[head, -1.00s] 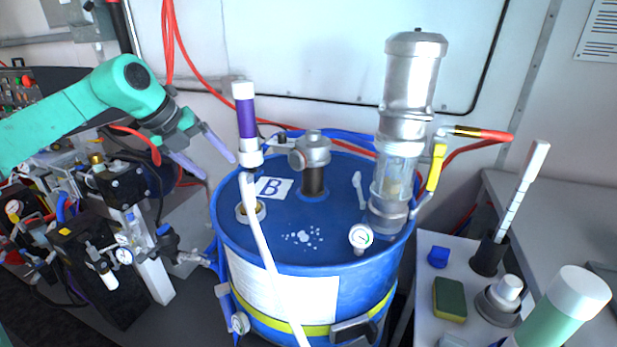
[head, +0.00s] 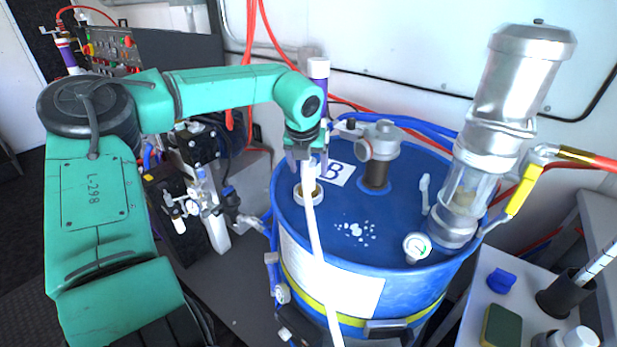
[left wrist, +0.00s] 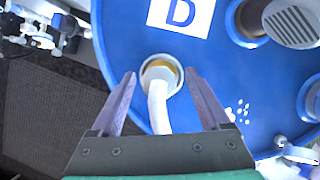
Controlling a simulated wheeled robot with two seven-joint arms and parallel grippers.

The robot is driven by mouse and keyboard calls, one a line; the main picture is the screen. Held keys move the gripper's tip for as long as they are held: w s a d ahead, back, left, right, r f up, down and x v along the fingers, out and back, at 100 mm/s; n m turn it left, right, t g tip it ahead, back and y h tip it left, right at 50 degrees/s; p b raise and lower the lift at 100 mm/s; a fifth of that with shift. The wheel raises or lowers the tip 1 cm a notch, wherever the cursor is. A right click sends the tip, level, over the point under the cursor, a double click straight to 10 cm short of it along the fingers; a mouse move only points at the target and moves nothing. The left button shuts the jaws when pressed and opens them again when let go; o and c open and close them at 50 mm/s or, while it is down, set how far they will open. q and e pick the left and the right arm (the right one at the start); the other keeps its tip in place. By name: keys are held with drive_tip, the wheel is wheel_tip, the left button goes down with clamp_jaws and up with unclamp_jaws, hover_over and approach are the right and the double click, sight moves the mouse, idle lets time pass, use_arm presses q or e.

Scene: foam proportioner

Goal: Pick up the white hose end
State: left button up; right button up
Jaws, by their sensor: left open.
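The white hose (head: 318,245) runs up the front of the blue drum (head: 395,225). Its upper end is at the round opening (head: 297,196) in the drum lid, partly hidden by my gripper in the head view. My left gripper (head: 306,168) points down over the lid, open, with its purple fingers on either side of the hose there. In the left wrist view the hose (left wrist: 158,105) lies between the spread fingers, with space on both sides, and reaches the opening's pale rim (left wrist: 146,72). I cannot tell whether the end is inside the opening. My right gripper is not in view.
A purple-and-white tube (head: 318,70) stands behind my gripper. A grey fitting (head: 378,145), a pressure gauge (head: 416,247) and a tall metal cylinder (head: 515,90) are on the lid to the right. A side table (head: 478,285) holds a sponge (head: 501,326).

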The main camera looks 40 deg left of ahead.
use_arm(q)
drive_tip(key=shift+w+a+f, duration=0.1)
drive_tip(key=shift+w+f, duration=0.1)
drive_tip(key=shift+f, duration=0.25)
drive_tip(key=shift+r, duration=0.1)
clamp_jaws()
